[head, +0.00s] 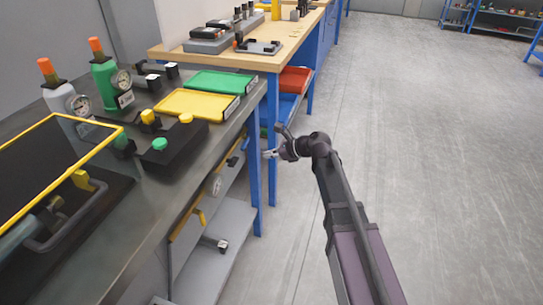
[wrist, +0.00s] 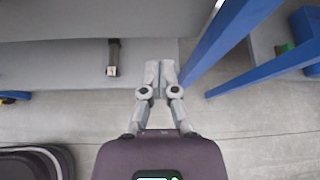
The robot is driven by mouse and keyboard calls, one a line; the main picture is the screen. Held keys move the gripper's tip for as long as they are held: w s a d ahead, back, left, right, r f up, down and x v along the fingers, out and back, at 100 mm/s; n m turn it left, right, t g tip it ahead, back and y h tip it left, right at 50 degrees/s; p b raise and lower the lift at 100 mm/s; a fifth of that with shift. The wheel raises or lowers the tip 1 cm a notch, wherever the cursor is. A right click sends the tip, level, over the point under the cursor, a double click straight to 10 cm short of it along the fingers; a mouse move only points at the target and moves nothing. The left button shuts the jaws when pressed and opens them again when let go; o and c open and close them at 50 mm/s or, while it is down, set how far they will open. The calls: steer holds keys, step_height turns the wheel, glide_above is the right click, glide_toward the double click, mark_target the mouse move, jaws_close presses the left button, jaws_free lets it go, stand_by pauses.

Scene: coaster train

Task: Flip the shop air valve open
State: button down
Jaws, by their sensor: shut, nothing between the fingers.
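My gripper (head: 268,154) is shut and empty, held in front of the metal bench near its far blue leg. In the wrist view its fingers (wrist: 159,70) are together with nothing between them. Under the bench's front edge, a panel carries a round gauge (head: 216,184), a yellow lever-like part (head: 201,217) and a dark fitting (head: 232,161). I cannot tell for sure which part is the shop air valve, nor its lever position. My gripper is apart from all of these.
The metal bench (head: 130,222) holds a yellow tray (head: 195,103), a green tray (head: 220,82) and gauged cylinders. Blue legs (head: 272,140) stand close to my gripper. A lower shelf (head: 225,245) lies under the bench. The grey floor (head: 420,130) on the right is open.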

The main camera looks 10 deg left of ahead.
steer(key=s+b+x, duration=0.1)
steer(key=b+x, duration=0.2)
steer(key=x, duration=0.4)
steer(key=shift+w+a+r+p, duration=0.1)
steer(key=shift+a+r+p, duration=0.05)
steer(key=shift+r+p, duration=0.5)
steer(key=shift+w+a+r+p, duration=0.15)
steer(key=shift+r+p, duration=0.45)
steer(key=shift+r, duration=0.05)
steer(key=shift+w+a+r+p, duration=0.1)
steer(key=shift+a+r+p, duration=0.05)
steer(key=shift+r+p, duration=0.5)
steer(key=shift+a+r+p, duration=0.1)
steer(key=shift+r+p, duration=0.5)
steer(key=shift+p, duration=0.1)
steer(key=shift+f, duration=0.15)
steer(key=d+r, duration=0.1)
steer(key=d, duration=0.8)
steer(key=shift+s+d+r+p, duration=0.15)
steer(key=shift+s+d+p, duration=0.1)
steer(key=shift+s+p, duration=0.2)
